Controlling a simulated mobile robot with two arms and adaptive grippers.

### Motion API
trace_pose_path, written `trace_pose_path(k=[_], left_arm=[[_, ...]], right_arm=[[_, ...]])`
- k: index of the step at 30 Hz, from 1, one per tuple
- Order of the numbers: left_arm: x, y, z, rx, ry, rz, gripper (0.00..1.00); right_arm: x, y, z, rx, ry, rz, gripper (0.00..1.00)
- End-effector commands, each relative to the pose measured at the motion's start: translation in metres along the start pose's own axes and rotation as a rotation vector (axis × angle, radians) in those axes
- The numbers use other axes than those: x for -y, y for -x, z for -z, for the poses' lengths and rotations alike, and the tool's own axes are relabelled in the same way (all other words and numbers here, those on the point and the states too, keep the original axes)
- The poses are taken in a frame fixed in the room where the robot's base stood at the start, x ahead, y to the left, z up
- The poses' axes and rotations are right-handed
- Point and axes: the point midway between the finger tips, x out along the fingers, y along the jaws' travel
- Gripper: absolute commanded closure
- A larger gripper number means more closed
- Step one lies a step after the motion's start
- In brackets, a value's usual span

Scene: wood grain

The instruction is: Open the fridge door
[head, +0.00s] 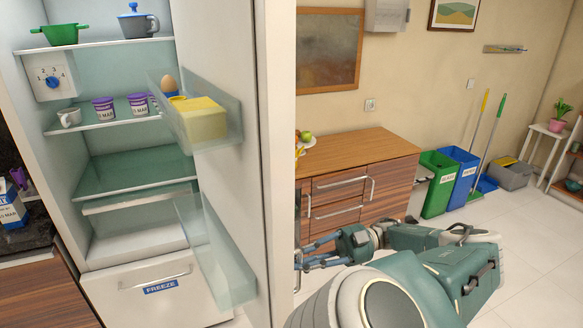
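The fridge (133,165) stands at the left with its interior in plain view. Its door (262,130) stands wide open, swung out to the right, with clear shelves on its inner side. My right gripper (310,254) is on the outer side of the door, close to its edge. Its fingertips are partly hidden by the door edge, so I cannot tell whether they are open or shut, or whether they touch the door. The door's outer face and handle are hidden. My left gripper is not in view.
A door shelf holds an egg (169,83) and a yellow block (201,119). Pots, cups and yogurt tubs stand on the fridge shelves. A wooden cabinet (360,146) and green (437,185) and blue (464,178) bins line the back wall. The floor at right is clear.

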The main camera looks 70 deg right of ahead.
Motion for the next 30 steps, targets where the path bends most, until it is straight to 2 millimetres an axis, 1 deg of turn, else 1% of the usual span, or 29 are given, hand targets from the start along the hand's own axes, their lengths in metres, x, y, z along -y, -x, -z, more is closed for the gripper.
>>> trace_pose_path(k=[1,9,10,12,20,23,26,30], left_arm=[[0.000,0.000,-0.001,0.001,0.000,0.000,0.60],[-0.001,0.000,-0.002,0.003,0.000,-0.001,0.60],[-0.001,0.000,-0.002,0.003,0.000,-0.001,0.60],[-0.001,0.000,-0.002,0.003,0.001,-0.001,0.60],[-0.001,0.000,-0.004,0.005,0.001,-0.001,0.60],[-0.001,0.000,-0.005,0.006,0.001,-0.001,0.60],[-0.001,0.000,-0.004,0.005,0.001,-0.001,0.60],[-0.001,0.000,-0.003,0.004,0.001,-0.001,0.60]], right_arm=[[0.002,0.002,-0.004,0.009,-0.008,0.000,1.00],[0.002,0.002,-0.004,0.010,-0.008,0.000,1.00],[0.002,0.002,-0.004,0.010,-0.008,0.000,0.80],[0.002,0.001,-0.004,0.010,-0.008,0.001,0.67],[0.001,0.001,-0.002,0.004,-0.003,0.001,0.67],[0.001,0.003,-0.002,0.004,-0.003,0.000,0.67],[0.000,0.013,-0.002,0.005,-0.002,-0.002,0.67],[-0.001,0.034,-0.002,0.005,-0.003,-0.002,0.67]])
